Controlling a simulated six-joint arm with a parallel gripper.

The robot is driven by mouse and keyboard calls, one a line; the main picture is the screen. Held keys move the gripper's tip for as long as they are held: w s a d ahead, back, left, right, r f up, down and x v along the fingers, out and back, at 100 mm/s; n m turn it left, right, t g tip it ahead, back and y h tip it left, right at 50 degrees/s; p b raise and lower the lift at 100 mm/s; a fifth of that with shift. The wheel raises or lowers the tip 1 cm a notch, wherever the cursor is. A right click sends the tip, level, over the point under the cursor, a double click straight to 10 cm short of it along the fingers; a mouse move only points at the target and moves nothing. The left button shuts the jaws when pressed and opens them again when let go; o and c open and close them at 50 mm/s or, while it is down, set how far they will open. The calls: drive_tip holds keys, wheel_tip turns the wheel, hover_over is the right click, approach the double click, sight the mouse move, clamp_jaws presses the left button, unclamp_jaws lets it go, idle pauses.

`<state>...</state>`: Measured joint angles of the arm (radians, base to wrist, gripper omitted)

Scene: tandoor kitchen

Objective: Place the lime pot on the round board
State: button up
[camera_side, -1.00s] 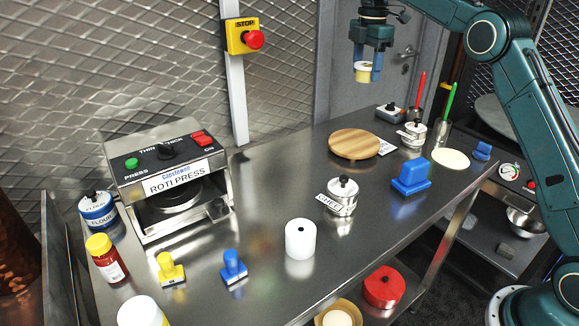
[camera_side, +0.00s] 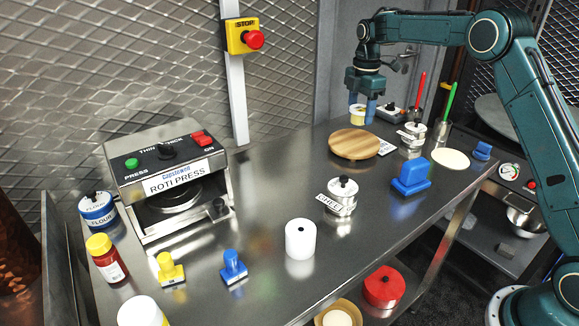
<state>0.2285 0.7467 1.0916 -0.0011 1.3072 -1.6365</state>
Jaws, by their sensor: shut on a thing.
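A small pale pot (camera_side: 357,114) with a yellow band, which I take for the lime pot, is between the fingers of my gripper (camera_side: 363,111). My gripper points down and is shut on it. The pot is upright and appears just behind the round wooden board (camera_side: 355,146) in the picture. I cannot tell how high it is above the table or the board. The top of the board is bare.
A card (camera_side: 386,148) lies at the board's right edge. Lidded steel pots (camera_side: 412,135) and (camera_side: 340,195) stand right and in front. A blue block (camera_side: 411,178) is at the right. The roti press (camera_side: 170,175) is at the left.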

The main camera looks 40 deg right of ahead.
sight(361, 108)
drive_tip(key=shift+f, duration=4.1)
drive_tip(key=shift+f, duration=0.1)
drive_tip(key=o, duration=1)
wheel_tip(361, 108, up, 12)
drive_tip(key=shift+f, duration=0.1)
drive_tip(key=shift+r, duration=0.2)
drive_tip(key=shift+r, duration=0.1)
